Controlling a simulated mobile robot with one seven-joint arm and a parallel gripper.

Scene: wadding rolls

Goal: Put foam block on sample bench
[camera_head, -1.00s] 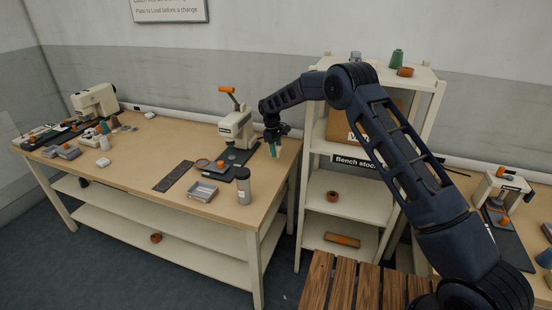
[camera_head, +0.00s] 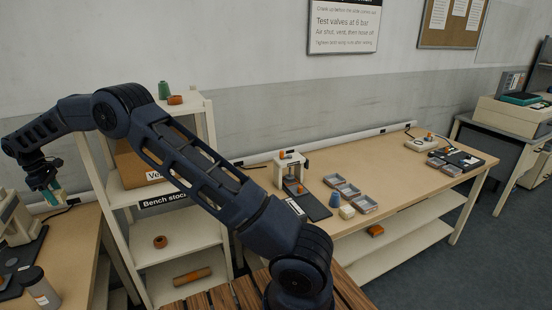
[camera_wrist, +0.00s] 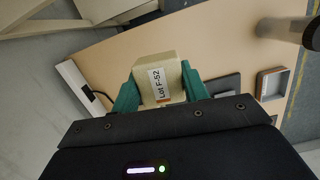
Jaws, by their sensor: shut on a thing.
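My gripper (camera_head: 50,193) is at the far left of the head view, above the right end of the left bench (camera_head: 66,240). In the wrist view its green fingers (camera_wrist: 158,88) are shut on a cream block labelled "Lot F-52" (camera_wrist: 144,66), which I take to be the foam block. The block is hard to make out in the head view. A second long wooden bench (camera_head: 400,172) stands along the wall at the right. I cannot tell from any sign which bench is the sample bench.
A shelf rack marked "Bench stock" (camera_head: 190,240) stands between the benches. A slatted wooden surface (camera_head: 235,295) is nearby.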

